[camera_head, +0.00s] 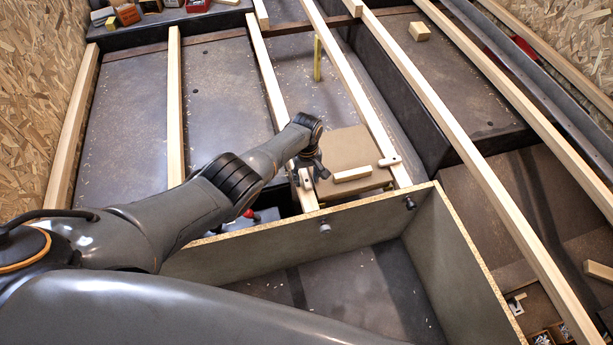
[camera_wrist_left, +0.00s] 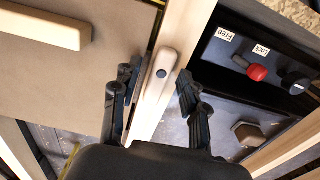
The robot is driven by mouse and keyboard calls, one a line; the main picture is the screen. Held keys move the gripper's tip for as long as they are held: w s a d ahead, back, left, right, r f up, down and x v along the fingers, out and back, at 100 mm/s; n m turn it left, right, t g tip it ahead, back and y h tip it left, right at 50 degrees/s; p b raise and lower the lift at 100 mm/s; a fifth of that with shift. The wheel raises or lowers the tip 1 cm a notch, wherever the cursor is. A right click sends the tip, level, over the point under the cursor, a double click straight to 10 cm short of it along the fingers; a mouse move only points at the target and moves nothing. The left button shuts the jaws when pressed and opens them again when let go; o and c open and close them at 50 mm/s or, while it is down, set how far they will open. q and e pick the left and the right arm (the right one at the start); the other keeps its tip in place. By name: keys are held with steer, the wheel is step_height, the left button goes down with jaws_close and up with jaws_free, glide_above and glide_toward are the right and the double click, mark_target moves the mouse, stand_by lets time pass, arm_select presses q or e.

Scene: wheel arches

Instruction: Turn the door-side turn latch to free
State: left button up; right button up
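A pale wooden turn latch with a dark pivot (camera_wrist_left: 160,75) lies lengthwise along a wooden batten in the left wrist view. In the head view this latch (camera_head: 305,181) is partly hidden by my gripper. My left gripper (camera_wrist_left: 157,83) is open, with one finger on either side of the latch; I cannot tell whether either finger touches it. It also shows in the head view (camera_head: 311,174). A second turn latch (camera_head: 390,161) sits on the right batten, lying crosswise toward the brown hatch panel (camera_head: 345,146). My right gripper is not in view.
A wooden handle block (camera_head: 352,174) is on the panel. Beside the gripped-around latch, a dark recess holds a red knob (camera_wrist_left: 258,72) with "Free" and "Lock" labels. A board-walled box (camera_head: 440,235) stands in front. Long battens (camera_head: 175,110) cross the area.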

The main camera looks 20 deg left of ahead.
mark_target(306, 179)
arm_select(q)
steer(key=shift+r, duration=0.1)
step_height(306, 179, up, 12)
stand_by(0.8)
stand_by(0.3)
